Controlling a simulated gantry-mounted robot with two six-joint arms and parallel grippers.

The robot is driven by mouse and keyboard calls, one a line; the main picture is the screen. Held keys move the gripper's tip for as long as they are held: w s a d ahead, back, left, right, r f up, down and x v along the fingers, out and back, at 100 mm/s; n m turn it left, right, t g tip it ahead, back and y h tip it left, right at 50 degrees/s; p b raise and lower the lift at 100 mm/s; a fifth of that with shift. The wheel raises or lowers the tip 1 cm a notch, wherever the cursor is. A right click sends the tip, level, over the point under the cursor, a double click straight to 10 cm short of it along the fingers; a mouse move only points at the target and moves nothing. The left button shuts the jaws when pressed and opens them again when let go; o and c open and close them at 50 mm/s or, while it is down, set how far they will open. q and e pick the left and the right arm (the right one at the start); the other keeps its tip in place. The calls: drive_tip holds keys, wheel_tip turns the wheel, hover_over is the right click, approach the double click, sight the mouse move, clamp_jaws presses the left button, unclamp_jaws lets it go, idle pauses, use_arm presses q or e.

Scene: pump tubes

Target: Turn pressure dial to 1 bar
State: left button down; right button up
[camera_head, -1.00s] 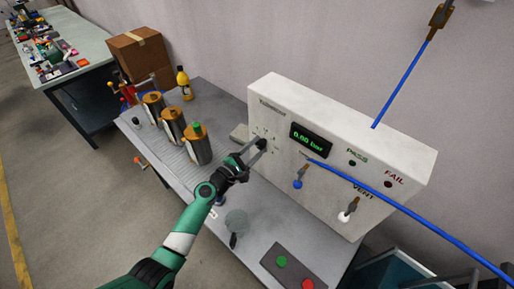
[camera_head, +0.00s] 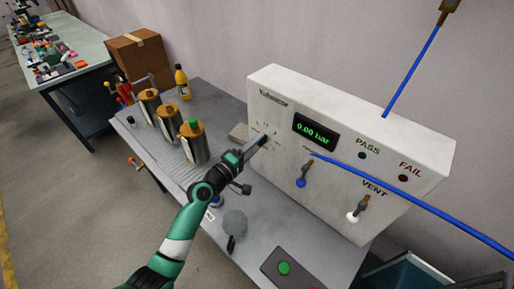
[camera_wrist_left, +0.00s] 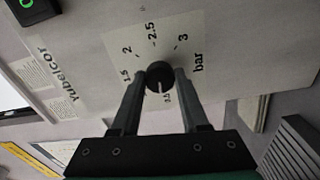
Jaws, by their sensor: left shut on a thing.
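The pressure dial (camera_wrist_left: 159,77) is a dark round knob with a white pointer line, on the pale front panel of the test box (camera_head: 350,135). In the left wrist view its line points down towards the small 0.5 mark. Labels 1.5, 2, 2.5, 3 and bar surround it; the 1 mark is not visible. My left gripper (camera_head: 262,141) is at the panel, its fingers shut on the dial from both sides, also in the left wrist view (camera_wrist_left: 159,84). In the head view the gripper hides the dial. The display (camera_head: 316,130) reads 0.00 bar. My right gripper is not in view.
Several metal cylinders (camera_head: 168,122) stand on the bench left of the box. A blue hose (camera_head: 420,203) crosses in front of the panel. A blue-tipped lever (camera_head: 303,179) and a white-tipped vent lever (camera_head: 357,211) sit right of the dial. A green button (camera_head: 284,268) is at the front.

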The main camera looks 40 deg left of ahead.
use_arm(q)
drive_tip(key=shift+m+h+b, duration=0.3)
drive_tip(key=shift+m+b, duration=2.2)
drive_tip(key=shift+m, duration=1.3)
drive_tip(key=shift+c, duration=2.1)
unclamp_jaws()
drive_tip(key=shift+s, duration=0.1)
drive_tip(key=s+p, duration=0.2)
drive_tip(key=s, duration=0.9)
drive_tip(key=shift+s+f, duration=0.25)
